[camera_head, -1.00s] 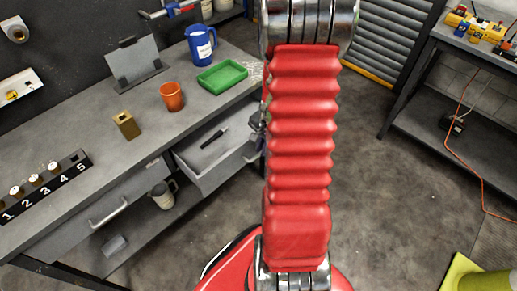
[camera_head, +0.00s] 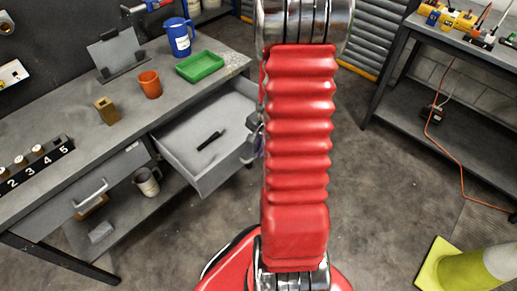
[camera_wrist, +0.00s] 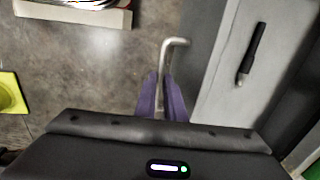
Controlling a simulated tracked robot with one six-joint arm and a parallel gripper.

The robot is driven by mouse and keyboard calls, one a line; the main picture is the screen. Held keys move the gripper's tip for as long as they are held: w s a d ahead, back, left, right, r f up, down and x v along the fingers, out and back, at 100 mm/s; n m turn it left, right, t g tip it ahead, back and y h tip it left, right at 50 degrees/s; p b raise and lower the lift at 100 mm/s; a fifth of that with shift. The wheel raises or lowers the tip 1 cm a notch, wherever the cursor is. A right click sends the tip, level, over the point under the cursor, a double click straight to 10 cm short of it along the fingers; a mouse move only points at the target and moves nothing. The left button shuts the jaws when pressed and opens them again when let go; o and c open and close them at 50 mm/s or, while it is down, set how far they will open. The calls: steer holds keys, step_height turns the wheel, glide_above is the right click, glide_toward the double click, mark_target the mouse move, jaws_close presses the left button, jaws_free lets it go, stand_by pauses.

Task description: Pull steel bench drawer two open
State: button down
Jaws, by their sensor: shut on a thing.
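The grey steel bench (camera_head: 75,120) has two drawers under its top. The right drawer (camera_head: 180,140) stands well open, with a dark marker-like object (camera_head: 210,140) inside. The left drawer (camera_head: 95,190) is shut. In the wrist view, the open drawer (camera_wrist: 222,95) lies at the right, with its bar handle (camera_wrist: 172,44) reaching down between my purple fingers. My gripper (camera_wrist: 163,84) is shut on this handle. In the head view, my red arm hides most of the gripper and the handle.
A blue mug (camera_head: 178,38), green tray (camera_head: 200,66), orange cup (camera_head: 149,84) and brass block (camera_head: 107,110) stand on the bench. A second bench (camera_head: 455,125) is at the right. A yellow-based cone (camera_head: 475,268) stands on the floor at lower right. Floor between is clear.

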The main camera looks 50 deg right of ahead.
steer(key=shift+d, duration=0.15)
steer(key=c, duration=2.1)
jaws_free()
steer(key=shift+r, duration=0.15)
steer(key=r, duration=0.4)
steer(key=s+r, duration=0.1)
steer(key=r, duration=0.3)
steer(key=s+r, duration=0.1)
steer(key=r, duration=0.4)
steer(key=shift+s+r, duration=0.1)
steer(key=shift+s, duration=0.1)
